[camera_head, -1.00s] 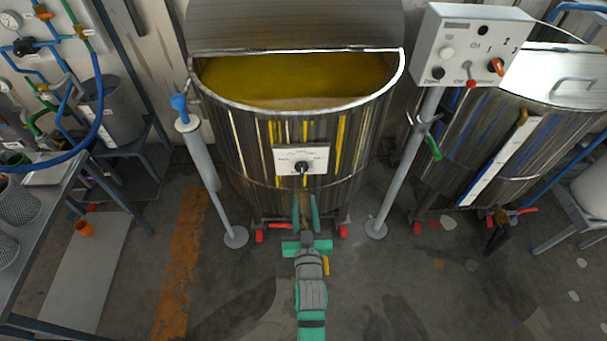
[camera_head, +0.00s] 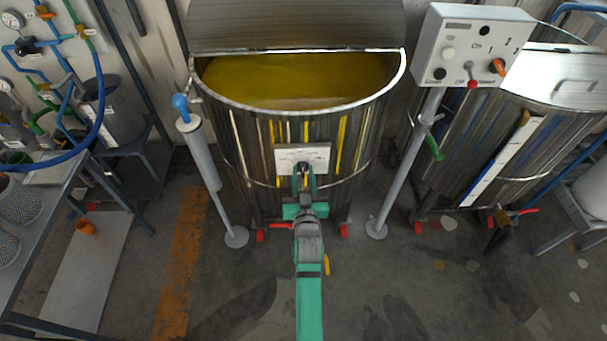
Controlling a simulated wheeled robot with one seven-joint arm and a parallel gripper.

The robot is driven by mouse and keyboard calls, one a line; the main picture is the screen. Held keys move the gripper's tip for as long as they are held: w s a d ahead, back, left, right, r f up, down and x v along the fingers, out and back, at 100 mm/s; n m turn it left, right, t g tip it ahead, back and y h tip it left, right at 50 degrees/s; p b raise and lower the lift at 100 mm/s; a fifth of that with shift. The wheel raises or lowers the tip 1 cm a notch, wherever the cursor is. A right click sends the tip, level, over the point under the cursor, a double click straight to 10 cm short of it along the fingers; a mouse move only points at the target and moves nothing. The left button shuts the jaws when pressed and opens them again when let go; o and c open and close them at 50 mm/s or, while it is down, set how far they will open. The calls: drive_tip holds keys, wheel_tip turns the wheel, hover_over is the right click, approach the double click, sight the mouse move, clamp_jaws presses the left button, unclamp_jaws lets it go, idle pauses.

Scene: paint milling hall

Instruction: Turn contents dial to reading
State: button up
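The contents dial is a dark knob (camera_head: 303,166) on a white plate (camera_head: 319,156) fixed to the front of a steel tank (camera_head: 245,145) holding yellow liquid. The plate's markings are too small to read. My gripper (camera_head: 304,173) points at the plate, with its two green fingers on either side of the knob's lower part. The fingers look apart, but they hide part of the knob. I cannot tell whether they touch it.
A grey post (camera_head: 203,160) stands left of the tank. On the right, another post (camera_head: 405,160) carries a control box (camera_head: 465,50). A second steel tank (camera_head: 460,140) stands further right. A workbench (camera_head: 60,200) is at the left. The floor before the tank is mostly clear.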

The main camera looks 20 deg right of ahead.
drive_tip(key=shift+w, duration=0.1)
clamp_jaws()
drive_tip(key=shift+m, duration=0.4)
drive_tip(key=m, duration=0.3)
drive_tip(key=shift+d+m, duration=0.2)
drive_tip(key=shift+m, duration=0.1)
drive_tip(key=shift+d+f+m, duration=0.15)
drive_tip(key=shift+m, duration=0.55)
drive_tip(key=shift+s, duration=0.2)
